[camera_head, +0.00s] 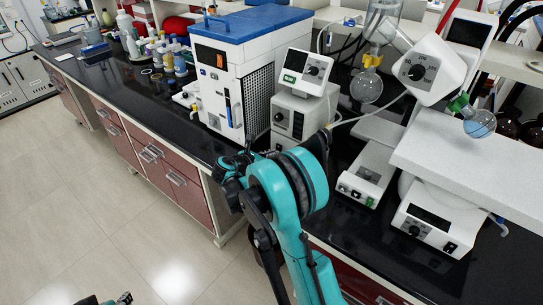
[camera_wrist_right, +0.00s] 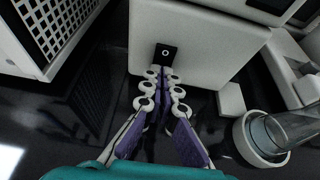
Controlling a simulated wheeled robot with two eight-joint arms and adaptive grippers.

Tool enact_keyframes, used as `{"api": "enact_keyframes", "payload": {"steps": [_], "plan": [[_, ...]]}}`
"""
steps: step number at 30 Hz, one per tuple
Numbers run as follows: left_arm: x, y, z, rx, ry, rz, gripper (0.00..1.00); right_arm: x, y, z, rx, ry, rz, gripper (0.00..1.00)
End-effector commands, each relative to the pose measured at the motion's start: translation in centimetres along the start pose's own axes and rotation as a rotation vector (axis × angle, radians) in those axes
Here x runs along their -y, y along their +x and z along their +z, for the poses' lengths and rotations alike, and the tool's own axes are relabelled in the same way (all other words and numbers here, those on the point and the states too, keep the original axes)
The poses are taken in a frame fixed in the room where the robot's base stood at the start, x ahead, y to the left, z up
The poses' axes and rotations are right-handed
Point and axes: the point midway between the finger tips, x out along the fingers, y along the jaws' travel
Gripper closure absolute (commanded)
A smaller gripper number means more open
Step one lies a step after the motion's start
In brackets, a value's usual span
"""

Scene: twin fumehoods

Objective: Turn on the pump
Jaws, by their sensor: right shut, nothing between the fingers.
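The pump is most likely the white box (camera_head: 296,118) with a small control unit on top, standing on the black bench right of the blue-topped chiller. In the wrist view a white housing (camera_wrist_right: 200,45) fills the top, with a small black switch (camera_wrist_right: 165,54) marked with a light ring. My right gripper (camera_head: 236,168) is at the lower left of the pump in the head view. In the wrist view its fingers (camera_wrist_right: 164,76) are together and empty, tips just below or at the switch; I cannot tell if they touch.
The chiller (camera_head: 250,65) stands close left of the right gripper; its grille (camera_wrist_right: 50,25) shows in the wrist view. A glass vessel (camera_wrist_right: 275,135) stands at the wrist view's right. A rotary evaporator (camera_head: 425,68) and hotplate devices (camera_head: 430,215) stand to the right.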

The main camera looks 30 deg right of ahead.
Motion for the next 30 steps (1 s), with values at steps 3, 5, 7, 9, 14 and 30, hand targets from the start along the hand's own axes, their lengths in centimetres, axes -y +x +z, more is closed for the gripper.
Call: {"api": "enact_keyframes", "payload": {"steps": [3,5,7,9,14,30], "plan": [[0.0,0.4,0.3,0.0,0.0,0.0,0.6,0.0,0.7,-0.2,0.0,0.001,-0.001,1.0],[0.0,0.4,0.3,0.0,0.0,0.0,0.6,-0.1,0.9,-0.1,0.0,0.001,0.001,1.0],[0.0,0.3,0.3,0.0,0.0,0.0,0.6,-0.1,0.8,-0.1,0.0,0.0,0.001,1.0],[0.0,0.3,0.2,0.0,0.0,0.0,0.6,0.0,0.8,-0.1,0.0,0.0,0.0,1.0],[0.0,0.2,0.1,0.0,0.0,0.0,0.6,0.0,0.8,0.2,0.0,0.001,0.0,1.0],[0.0,-0.5,-0.3,0.0,0.0,0.0,0.6,0.0,0.2,1.5,0.003,0.0,-0.001,1.0]]}}
